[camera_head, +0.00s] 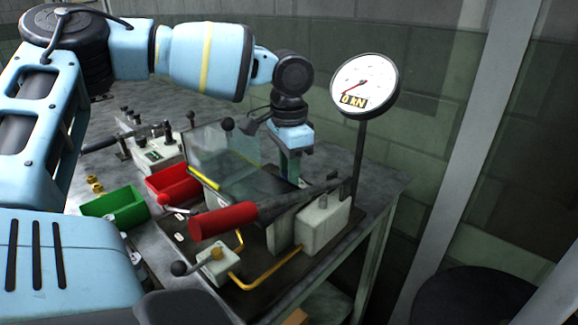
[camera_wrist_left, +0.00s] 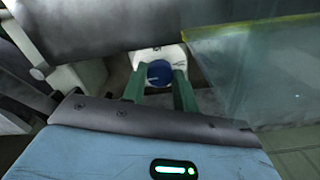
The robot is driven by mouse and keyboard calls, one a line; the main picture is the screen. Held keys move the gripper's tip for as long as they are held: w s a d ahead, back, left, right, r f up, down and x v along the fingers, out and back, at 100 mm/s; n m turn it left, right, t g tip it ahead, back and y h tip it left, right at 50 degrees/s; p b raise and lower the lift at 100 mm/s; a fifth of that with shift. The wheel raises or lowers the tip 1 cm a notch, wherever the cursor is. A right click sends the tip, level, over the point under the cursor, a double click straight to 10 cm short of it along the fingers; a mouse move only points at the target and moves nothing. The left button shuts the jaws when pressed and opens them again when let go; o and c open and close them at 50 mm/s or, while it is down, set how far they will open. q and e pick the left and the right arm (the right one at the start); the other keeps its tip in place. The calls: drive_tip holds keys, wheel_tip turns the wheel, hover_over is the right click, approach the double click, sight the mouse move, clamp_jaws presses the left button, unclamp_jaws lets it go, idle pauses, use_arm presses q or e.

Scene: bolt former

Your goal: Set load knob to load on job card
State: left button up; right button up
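The load knob (camera_wrist_left: 159,73) is a round blue knob with a pale pointer mark on a white dial plate (camera_wrist_left: 143,54) in the left wrist view. My left gripper (camera_wrist_left: 159,80) has its two green fingers on either side of the knob. The knob nearly fills the gap, and I cannot tell whether the fingers touch it. In the head view my left gripper (camera_head: 292,167) points down behind the red-handled lever, and the knob is hidden there. The round gauge (camera_head: 364,85) shows 0 kN. I cannot make out a job card. My right gripper is out of view.
A clear guard panel (camera_head: 225,152) stands left of my left gripper. A lever with a red handle (camera_head: 222,220) crosses in front. Red (camera_head: 174,183) and green (camera_head: 115,207) bins sit at left. The gauge post (camera_head: 358,160) rises on the right.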

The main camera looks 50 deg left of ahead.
use_arm(q)
drive_tip(key=shift+c, duration=1.4)
drive_tip(key=shift+r, duration=0.1)
drive_tip(key=shift+r+n+p, duration=0.1)
drive_tip(key=shift+n+p, duration=1.25)
drive_tip(key=shift+n, duration=0.25)
drive_tip(key=shift+n+p, duration=0.65)
drive_tip(key=shift+n, duration=0.55)
drive_tip(key=shift+n+p, duration=0.3)
drive_tip(key=shift+n, duration=0.8)
drive_tip(key=shift+w+n, duration=0.1)
drive_tip(key=shift+n, duration=0.6)
